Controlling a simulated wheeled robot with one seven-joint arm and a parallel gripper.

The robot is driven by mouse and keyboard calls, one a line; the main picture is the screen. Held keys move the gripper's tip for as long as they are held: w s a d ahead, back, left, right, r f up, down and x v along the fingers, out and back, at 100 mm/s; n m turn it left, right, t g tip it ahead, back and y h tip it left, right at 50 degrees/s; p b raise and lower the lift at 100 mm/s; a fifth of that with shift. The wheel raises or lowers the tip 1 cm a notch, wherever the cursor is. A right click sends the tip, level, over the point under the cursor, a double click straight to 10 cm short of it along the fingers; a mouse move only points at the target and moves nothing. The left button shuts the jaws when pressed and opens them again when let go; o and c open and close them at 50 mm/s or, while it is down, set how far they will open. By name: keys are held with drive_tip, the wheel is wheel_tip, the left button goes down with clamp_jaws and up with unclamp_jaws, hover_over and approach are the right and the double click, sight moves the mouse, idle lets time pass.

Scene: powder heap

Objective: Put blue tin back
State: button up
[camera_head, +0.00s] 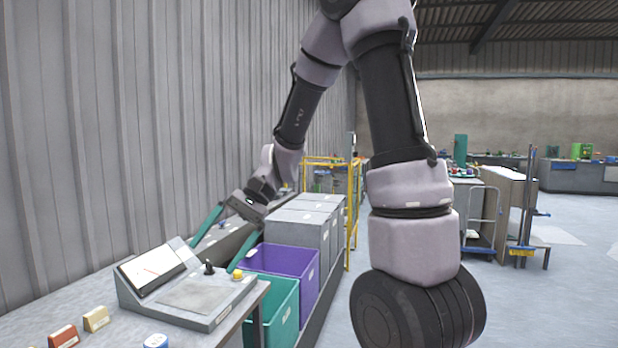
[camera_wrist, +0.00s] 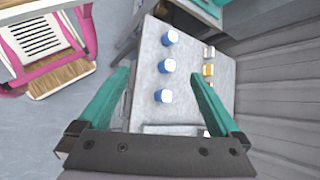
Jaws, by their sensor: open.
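My gripper (camera_head: 213,256) is open and empty in the head view, over the console on the bench. The wrist view shows its two teal fingers (camera_wrist: 161,75) spread wide with nothing held. Three blue tins with pale tops stand in a row on the grey bench in the wrist view: a far one (camera_wrist: 169,38), a middle one (camera_wrist: 167,66) and a near one (camera_wrist: 163,96). They appear between the fingers in the picture, apart from them and below. In the head view one blue tin (camera_head: 156,341) is partly cut off at the bottom edge.
A console with a screen (camera_head: 152,269) and joystick stands on the bench. A red-brown block (camera_head: 63,338) and a cream block (camera_head: 96,319) lie to its left. Beyond the bench end are a teal bin (camera_head: 284,308) and a purple bin (camera_head: 292,263). A corrugated wall borders the bench.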

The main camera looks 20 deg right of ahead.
drive_tip(key=s+d+r+t+h, duration=0.3)
drive_tip(key=d+r+t, duration=0.2)
drive_tip(key=d+r, duration=0.2)
drive_tip(key=s+d+r+n+t+h, duration=0.1)
drive_tip(key=s+d+r+t+h, duration=0.2)
drive_tip(key=d+r, duration=0.4)
drive_tip(key=s+d+t, duration=0.1)
drive_tip(key=d+t, duration=0.1)
drive_tip(key=shift+s+d+r+h, duration=0.25)
drive_tip(key=shift+d+h, duration=0.05)
drive_tip(key=shift+c, duration=0.3)
idle(1.0)
